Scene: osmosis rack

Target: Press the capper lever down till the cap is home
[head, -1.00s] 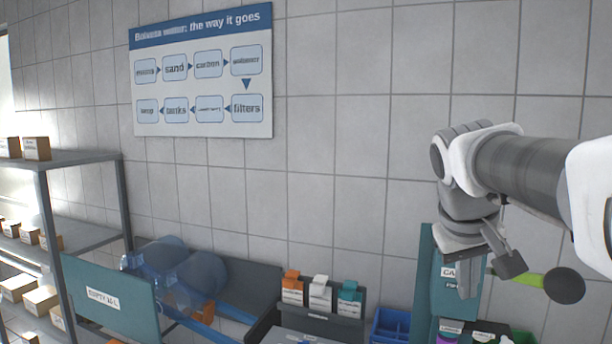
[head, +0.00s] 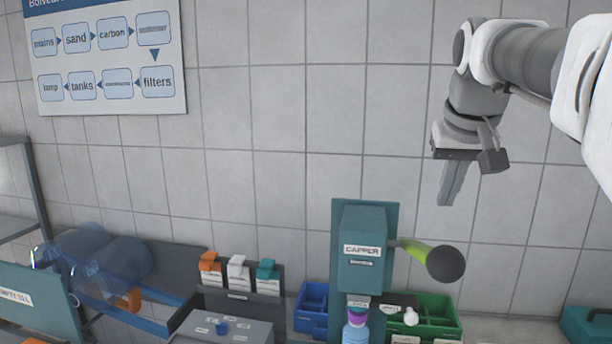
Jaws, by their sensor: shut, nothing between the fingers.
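The capper (head: 362,262) is a teal upright unit with a "CAPPER" label, right of centre in the head view. Its lever (head: 417,248) is a green bar sticking out to the right, ending in a dark round knob (head: 445,264). A blue bottle (head: 355,333) stands under the capper head, with a purple part (head: 357,317) above it. I cannot tell how the cap sits. My gripper (head: 447,203) is shut and empty, pointing down above the lever and apart from it.
A blue bin (head: 311,308) and a green bin (head: 436,318) flank the capper. A dispenser with several coloured tabs (head: 238,277) and a grey box (head: 222,333) stand to the left. Large clear blue bottles (head: 95,258) lie further left. A teal case (head: 588,325) is at the right.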

